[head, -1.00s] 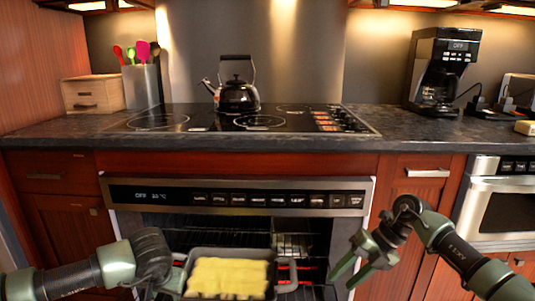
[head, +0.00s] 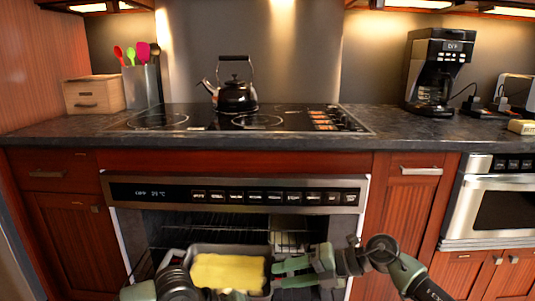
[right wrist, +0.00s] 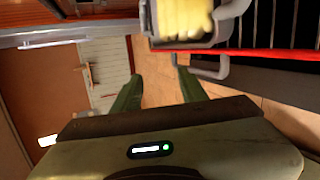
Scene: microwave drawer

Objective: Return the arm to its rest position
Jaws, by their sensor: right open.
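My right gripper (head: 277,275) is at the right side of the baking pan in the head view, its fingers pointing left. In the right wrist view, my right gripper (right wrist: 156,84) is open with nothing between its fingers. The dark pan (head: 205,249) holds a pale yellow food (head: 228,271) and is at the open oven. In the right wrist view, the pan's handle (right wrist: 212,71) is beyond the fingertips, apart from them. My left arm (head: 175,282) is low at the pan's left. Its fingers cannot be made out clearly.
The oven (head: 235,192) is open, with a wire rack (head: 205,221) inside. The counter above bears a kettle (head: 236,95) on the cooktop and a coffee maker (head: 437,75) at the right. Floor shows free below the right gripper in the wrist view.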

